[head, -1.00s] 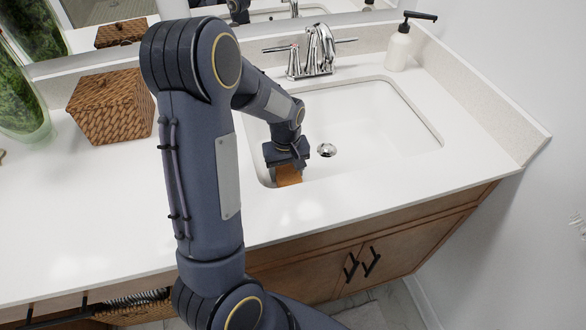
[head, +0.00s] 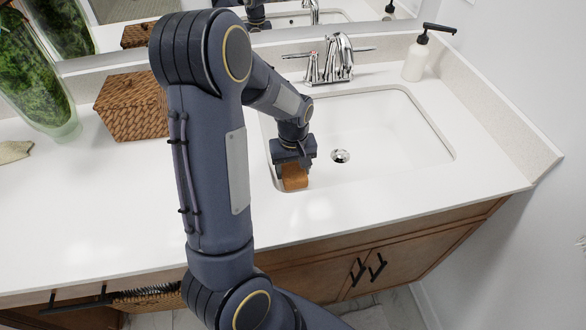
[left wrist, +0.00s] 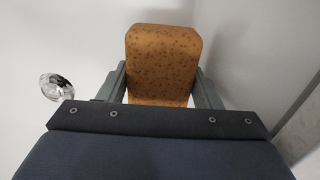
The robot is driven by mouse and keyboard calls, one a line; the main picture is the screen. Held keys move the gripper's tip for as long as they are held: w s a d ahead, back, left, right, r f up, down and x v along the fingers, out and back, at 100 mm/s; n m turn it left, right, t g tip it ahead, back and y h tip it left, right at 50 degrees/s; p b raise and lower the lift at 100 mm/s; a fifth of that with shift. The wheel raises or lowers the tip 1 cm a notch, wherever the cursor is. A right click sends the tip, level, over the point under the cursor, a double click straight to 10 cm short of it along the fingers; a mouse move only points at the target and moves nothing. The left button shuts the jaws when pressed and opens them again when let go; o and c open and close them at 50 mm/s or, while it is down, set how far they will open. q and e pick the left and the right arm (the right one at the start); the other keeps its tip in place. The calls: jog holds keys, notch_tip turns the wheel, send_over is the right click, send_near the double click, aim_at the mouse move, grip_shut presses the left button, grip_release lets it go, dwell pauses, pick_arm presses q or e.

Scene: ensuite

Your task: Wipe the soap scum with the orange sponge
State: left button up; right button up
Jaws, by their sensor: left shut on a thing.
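The orange sponge (head: 295,181) is in my left gripper (head: 294,165), at the left front part of the white sink basin (head: 385,128). In the left wrist view the sponge (left wrist: 162,62) is speckled with dark pores and sits between the two grey fingers of my left gripper (left wrist: 162,88), which are shut on it. The sponge is low in the basin, close to the front left wall; I cannot tell whether it touches the surface. No soap scum can be made out. My right gripper is not in view.
A chrome faucet (head: 333,62) stands behind the basin, and a white soap dispenser (head: 416,56) at the back right. A woven box (head: 131,107) and a green glass vase (head: 45,85) stand to the left. The drain (head: 340,156) is right of the sponge. The front counter is clear.

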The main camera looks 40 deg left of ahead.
pick_arm(q)
jog(key=shift+r+p, duration=0.65)
jog(key=shift+r, duration=0.55)
jog(key=shift+r, duration=0.15)
notch_tip(320, 180, up, 3)
jog(key=p, duration=0.2)
jog(key=shift+p, duration=0.4)
jog(key=shift+w, duration=0.15)
